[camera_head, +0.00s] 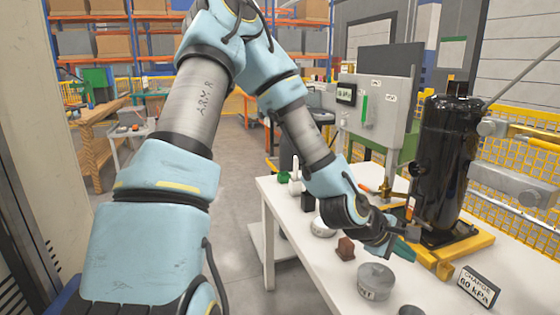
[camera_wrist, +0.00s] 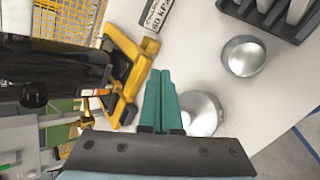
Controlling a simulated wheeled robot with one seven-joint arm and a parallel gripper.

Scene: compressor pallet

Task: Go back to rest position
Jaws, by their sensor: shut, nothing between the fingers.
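My gripper (camera_head: 400,248) is at the end of my arm, over the white table (camera_head: 318,283), close to the yellow pallet frame under the black compressor. In the wrist view its green fingers (camera_wrist: 160,98) lie together, shut with nothing between them. The black compressor (camera_head: 445,165) stands upright on the yellow pallet (camera_head: 470,248), right of my gripper. It also shows in the wrist view (camera_wrist: 50,75), at the left. My arm stretches forward from the left, bent at the elbow. No rest position is marked in either view.
A gauge panel (camera_head: 372,115) stands behind. In the wrist view a dark rack (camera_wrist: 275,18) is at upper right. Floor left of the table is clear.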

